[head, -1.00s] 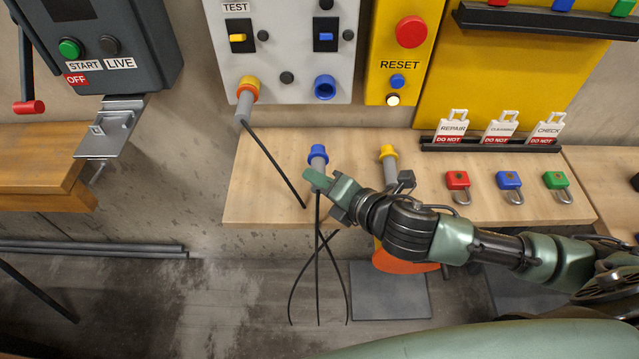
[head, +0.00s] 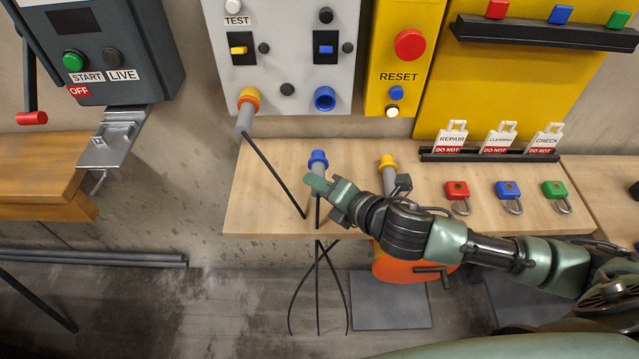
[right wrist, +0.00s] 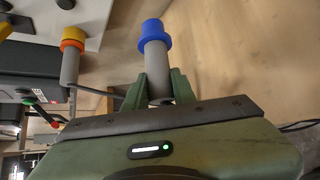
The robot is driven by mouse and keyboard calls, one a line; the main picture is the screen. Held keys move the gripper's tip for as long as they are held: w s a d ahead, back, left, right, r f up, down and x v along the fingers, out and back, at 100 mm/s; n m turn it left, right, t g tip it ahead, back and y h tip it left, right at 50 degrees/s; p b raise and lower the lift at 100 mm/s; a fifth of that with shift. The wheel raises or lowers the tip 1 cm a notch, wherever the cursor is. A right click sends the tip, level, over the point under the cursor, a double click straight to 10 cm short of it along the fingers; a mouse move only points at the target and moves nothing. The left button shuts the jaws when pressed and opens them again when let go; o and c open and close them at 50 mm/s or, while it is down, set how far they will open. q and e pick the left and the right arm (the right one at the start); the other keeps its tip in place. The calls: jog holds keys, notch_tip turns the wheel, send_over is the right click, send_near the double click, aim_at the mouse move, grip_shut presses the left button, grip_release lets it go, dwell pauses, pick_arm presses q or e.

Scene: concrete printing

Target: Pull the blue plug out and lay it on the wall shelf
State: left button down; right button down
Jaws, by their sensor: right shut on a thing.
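The blue plug (head: 318,158) has a blue collar and grey body and is out of the blue socket (head: 324,98), which is empty on the grey panel. My right gripper (head: 317,183) is shut around the plug's grey body. In the right wrist view, the blue plug (right wrist: 155,40) stands out between the fingers (right wrist: 158,88), blue end away from me. The plug is over the wooden wall shelf (head: 255,200); I cannot tell whether it touches the shelf. Its black cable hangs past the front edge. My left gripper is not in view.
A yellow plug (head: 388,163) is on the shelf to the right. An orange-collared plug (head: 247,105) sits in the panel, its cable crossing the shelf. Red (head: 457,191), blue (head: 508,190) and green (head: 555,190) padlocks lie further right. The shelf's left part is mostly clear.

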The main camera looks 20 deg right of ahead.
aim_at(321, 211)
jog(key=shift+f+b, duration=1.3)
jog(key=shift+f, duration=1.15)
jog(key=c, duration=1.1)
grip_release()
jog(key=shift+a+f, duration=0.1)
jog(key=shift+s+f, duration=0.2)
jog(key=shift+f, duration=0.05)
jog(key=b+v, duration=0.1)
jog(key=v, duration=0.6)
jog(key=shift+r, duration=0.25)
jog(key=shift+s+r, duration=0.1)
jog(key=shift+r, duration=0.2)
